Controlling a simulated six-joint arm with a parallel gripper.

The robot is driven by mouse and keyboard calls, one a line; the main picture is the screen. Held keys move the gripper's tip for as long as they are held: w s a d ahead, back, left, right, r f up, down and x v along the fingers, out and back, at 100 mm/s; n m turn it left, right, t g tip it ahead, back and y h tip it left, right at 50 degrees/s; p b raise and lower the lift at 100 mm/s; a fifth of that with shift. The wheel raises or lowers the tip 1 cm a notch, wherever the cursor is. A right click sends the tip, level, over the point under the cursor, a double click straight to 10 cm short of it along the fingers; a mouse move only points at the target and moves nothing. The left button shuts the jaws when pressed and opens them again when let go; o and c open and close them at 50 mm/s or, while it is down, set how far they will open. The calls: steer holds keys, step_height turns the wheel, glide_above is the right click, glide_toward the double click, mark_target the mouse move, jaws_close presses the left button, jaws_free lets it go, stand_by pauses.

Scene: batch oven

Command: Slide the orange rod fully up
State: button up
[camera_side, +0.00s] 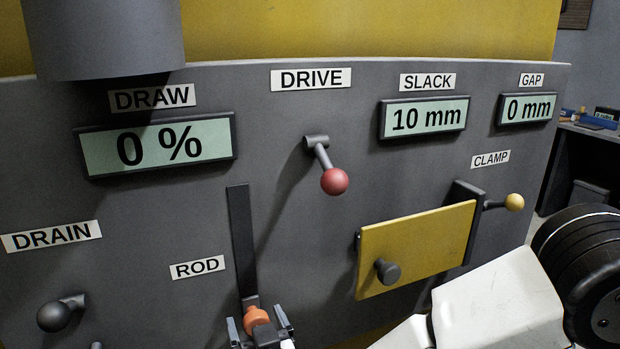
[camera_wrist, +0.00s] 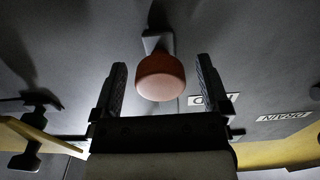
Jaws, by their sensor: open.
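The orange rod (camera_side: 256,317) sticks out at the lower end of a dark vertical slot (camera_side: 241,235), beside the ROD label (camera_side: 198,267). In the wrist view its round orange end (camera_wrist: 160,78) is between the two fingers, with a visible gap on each side. My gripper (camera_side: 259,324) is open around the rod's end in the side view, and its fingers also show in the wrist view (camera_wrist: 161,66). The slot above the rod is clear. The DRAW display (camera_side: 157,146) reads 0 %.
A red-knobbed DRIVE lever (camera_side: 334,180) stands out above and right of the slot. A yellow plate with a dark knob (camera_side: 416,245) is to the right, beside the CLAMP lever (camera_side: 513,202). A dark DRAIN handle (camera_side: 57,315) is at lower left.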

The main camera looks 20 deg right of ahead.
mark_target(239, 194)
jaws_close()
stand_by(0.3)
step_height(239, 194, up, 21)
steer(key=shift+f, duration=0.1)
stand_by(0.6)
steer(key=shift+c, duration=0.2)
jaws_free()
steer(key=shift+o, duration=0.2)
steer(key=shift+f, duration=0.1)
steer(key=shift+s, duration=0.1)
